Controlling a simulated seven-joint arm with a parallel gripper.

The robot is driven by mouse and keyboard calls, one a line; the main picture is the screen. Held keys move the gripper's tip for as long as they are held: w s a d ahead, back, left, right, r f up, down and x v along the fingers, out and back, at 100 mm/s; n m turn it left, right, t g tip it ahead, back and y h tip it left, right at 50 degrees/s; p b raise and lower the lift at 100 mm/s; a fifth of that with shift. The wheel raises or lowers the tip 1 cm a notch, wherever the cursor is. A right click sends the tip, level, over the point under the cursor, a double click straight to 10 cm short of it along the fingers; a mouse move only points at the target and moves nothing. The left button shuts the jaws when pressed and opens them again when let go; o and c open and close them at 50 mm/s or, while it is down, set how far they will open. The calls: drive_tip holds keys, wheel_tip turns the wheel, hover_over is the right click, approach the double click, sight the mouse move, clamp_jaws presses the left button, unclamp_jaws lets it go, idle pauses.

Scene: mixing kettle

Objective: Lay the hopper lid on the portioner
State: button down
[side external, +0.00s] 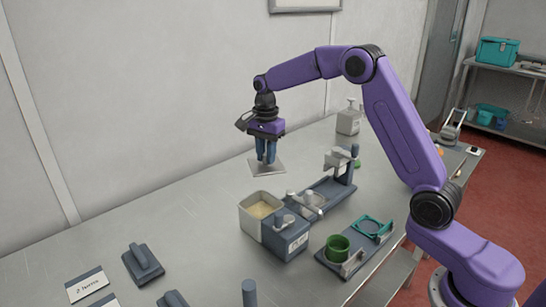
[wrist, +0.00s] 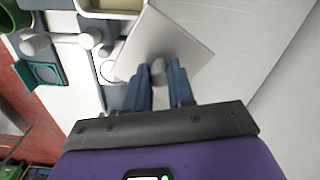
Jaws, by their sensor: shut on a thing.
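My gripper (side external: 266,158) is shut on the knob of a flat, square, light-grey hopper lid (side external: 267,168). The lid hangs above the table, apart from the portioner. In the wrist view the lid (wrist: 180,42) lies under my fingertips (wrist: 160,72), turned at an angle. The portioner (side external: 289,240) stands below and in front of the lid in the side view. Its open square hopper (side external: 245,222) holds a pale yellow filling. Part of the hopper's rim (wrist: 108,13) shows at the top of the wrist view, beyond the lid's edge.
A dark stand (side external: 333,190) with a post is right of the portioner. A green cup (side external: 337,248) and a teal ring frame (side external: 374,227) sit on a dark base at the front right. A dark handled block (side external: 143,262) and a label card (side external: 86,285) lie at left. The back-left table is clear.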

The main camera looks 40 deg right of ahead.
drive_tip(key=s+a+r+n, duration=0.4)
drive_tip(key=s+a+n, duration=0.25)
drive_tip(key=a, duration=0.25)
drive_tip(key=shift+m, duration=0.35)
drive_tip(key=shift+s+d+f, duration=0.1)
drive_tip(key=shift+s+f, duration=0.05)
drive_tip(key=shift+f, duration=1.25)
drive_tip(key=shift+s+d+f, duration=0.1)
drive_tip(key=shift+f, duration=1.25)
drive_tip(key=shift+f, duration=0.65)
drive_tip(key=shift+f, duration=0.75)
drive_tip(key=shift+f, duration=0.2)
drive_tip(key=shift+c, duration=2)
unclamp_jaws()
